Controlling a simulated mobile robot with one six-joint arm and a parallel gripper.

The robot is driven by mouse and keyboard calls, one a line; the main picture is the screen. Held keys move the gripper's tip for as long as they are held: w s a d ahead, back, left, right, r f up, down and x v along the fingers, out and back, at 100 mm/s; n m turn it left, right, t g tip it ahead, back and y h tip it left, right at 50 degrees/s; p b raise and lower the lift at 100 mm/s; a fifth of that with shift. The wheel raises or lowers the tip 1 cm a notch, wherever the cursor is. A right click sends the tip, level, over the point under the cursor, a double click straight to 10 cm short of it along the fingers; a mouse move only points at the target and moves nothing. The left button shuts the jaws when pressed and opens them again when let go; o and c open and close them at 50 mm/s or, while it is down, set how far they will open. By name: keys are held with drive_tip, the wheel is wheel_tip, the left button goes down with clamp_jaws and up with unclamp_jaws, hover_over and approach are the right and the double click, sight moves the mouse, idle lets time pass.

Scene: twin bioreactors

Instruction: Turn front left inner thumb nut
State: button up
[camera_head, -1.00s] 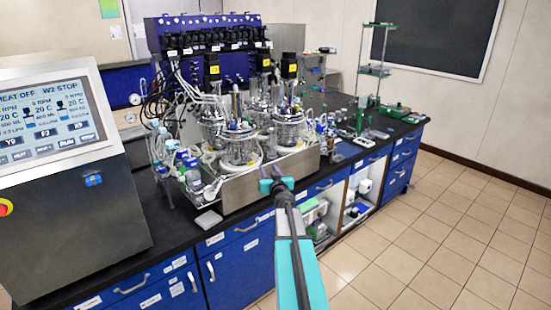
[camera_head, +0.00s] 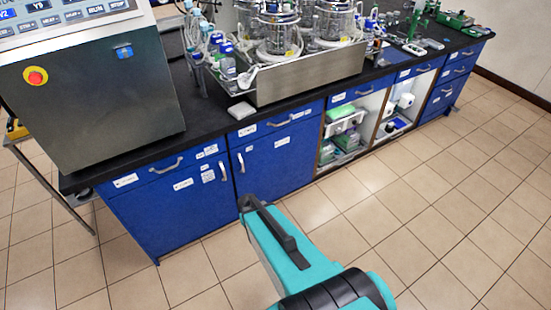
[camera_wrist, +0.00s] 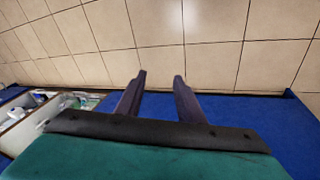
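The twin bioreactors stand in a metal tray (camera_head: 315,78) on the black bench in the head view, their tops cut off by the upper edge. The nearer glass and steel vessel (camera_head: 278,43) is at the left, and another vessel (camera_head: 335,22) is at the right. No thumb nut can be made out. My gripper (camera_head: 249,203) is low in front of the blue cabinet doors, below the bench top and well away from the vessels. In the wrist view, my gripper (camera_wrist: 158,78) has its two dark fingers apart with nothing between them.
A grey control cabinet (camera_head: 100,95) with a red button stands at the left of the bench. Blue cabinets (camera_head: 280,155) and open shelves (camera_head: 343,135) lie below the bench top. The tiled floor (camera_head: 440,210) in front is clear.

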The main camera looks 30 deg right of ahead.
drive_tip(key=s+a+f+n+g+y+b, duration=0.1)
drive_tip(key=s+a+f+n+g, duration=0.1)
drive_tip(key=s+a, duration=0.6)
drive_tip(key=s+a+f+n+g+y+b, duration=0.1)
drive_tip(key=s+a+f+g, duration=0.3)
drive_tip(key=s+a, duration=0.4)
drive_tip(key=s+n+y, duration=0.1)
drive_tip(key=s, duration=0.5)
drive_tip(key=shift+s+a+f+g, duration=0.25)
drive_tip(key=shift+f+g, duration=0.1)
drive_tip(key=shift+g, duration=0.05)
drive_tip(key=shift+c, duration=0.4)
